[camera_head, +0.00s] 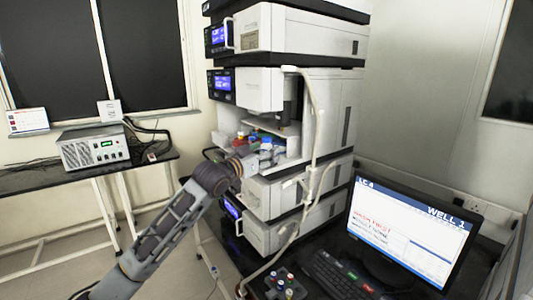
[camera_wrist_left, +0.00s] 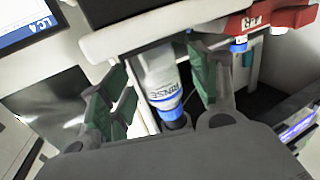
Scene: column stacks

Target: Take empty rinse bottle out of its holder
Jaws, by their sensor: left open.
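The rinse bottle (camera_wrist_left: 162,80) is a pale bottle with a blue "RINSE" label and a blue cap, seen in the left wrist view. My left gripper (camera_wrist_left: 165,90) is open, with its green-padded fingers on either side of the bottle; I cannot tell whether they touch it. The bottle's holder is not clear; a white ledge (camera_wrist_left: 140,38) lies by the bottle's far end. In the head view my left gripper (camera_head: 257,161) reaches into the open bay of the instrument stack, where the bottle is hard to make out. I cannot tell whether the bottle is empty. My right gripper is not in view.
The instrument stack (camera_head: 262,88) has a tube (camera_head: 318,120) down its front. A monitor (camera_head: 412,232), a keyboard (camera_head: 335,275) and a vial rack (camera_head: 285,285) stand at the lower right. A side table (camera_head: 40,180) stands left.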

